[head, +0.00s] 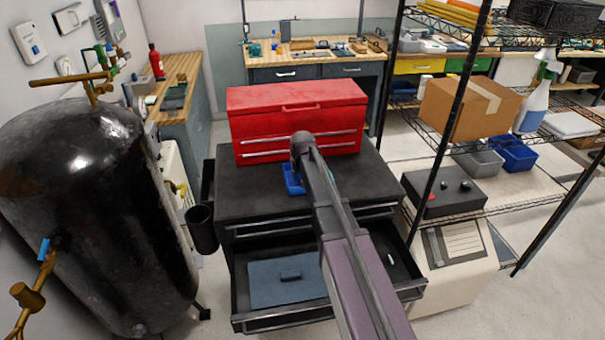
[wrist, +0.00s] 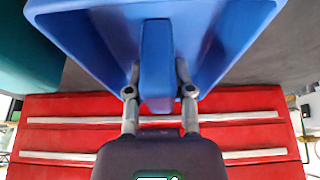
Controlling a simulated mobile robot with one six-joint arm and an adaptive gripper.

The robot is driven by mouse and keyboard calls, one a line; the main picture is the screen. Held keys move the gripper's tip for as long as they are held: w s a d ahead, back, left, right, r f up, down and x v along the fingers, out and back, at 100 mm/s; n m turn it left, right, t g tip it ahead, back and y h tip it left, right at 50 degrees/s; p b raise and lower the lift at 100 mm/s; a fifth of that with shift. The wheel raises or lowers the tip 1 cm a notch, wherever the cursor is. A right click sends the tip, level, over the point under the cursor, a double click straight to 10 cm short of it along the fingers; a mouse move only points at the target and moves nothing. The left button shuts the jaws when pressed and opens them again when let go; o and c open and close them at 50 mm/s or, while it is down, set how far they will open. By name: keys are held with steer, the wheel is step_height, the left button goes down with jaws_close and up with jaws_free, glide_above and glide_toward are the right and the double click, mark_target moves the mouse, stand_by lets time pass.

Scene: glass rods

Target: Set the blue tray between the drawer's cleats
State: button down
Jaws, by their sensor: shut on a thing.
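The blue tray (head: 293,180) shows at the black cabinet's top, in front of the red toolbox and partly hidden by my arm. In the wrist view the tray (wrist: 215,45) fills the upper middle, with a raised blue grip bar (wrist: 157,55) along its centre. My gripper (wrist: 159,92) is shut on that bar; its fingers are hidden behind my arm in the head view. I cannot tell whether the tray touches the cabinet top. The open drawer (head: 271,322) is below, partly covered by my arm. I cannot make out its cleats clearly.
A flat grey-blue piece with a dark handle (head: 265,291) lies in the drawer's left part. A small white item (head: 390,258) is at its right. The red toolbox (head: 290,105) stands behind the tray. A black tank (head: 90,200) is left, a wire shelf (head: 490,205) right.

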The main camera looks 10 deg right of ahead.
steer(key=shift+c, duration=2.4)
jaws_free()
steer(key=p+v, duration=1.1)
steer(key=v, duration=0.1)
steer(key=shift+r, duration=0.15)
steer(key=s+f+g, duration=0.1)
steer(key=s+g, duration=0.3)
steer(key=s, duration=2.2)
steer(key=shift+s+d+f+g, duration=0.2)
steer(key=shift+s+d+g, duration=0.05)
steer(key=shift+s+g, duration=0.05)
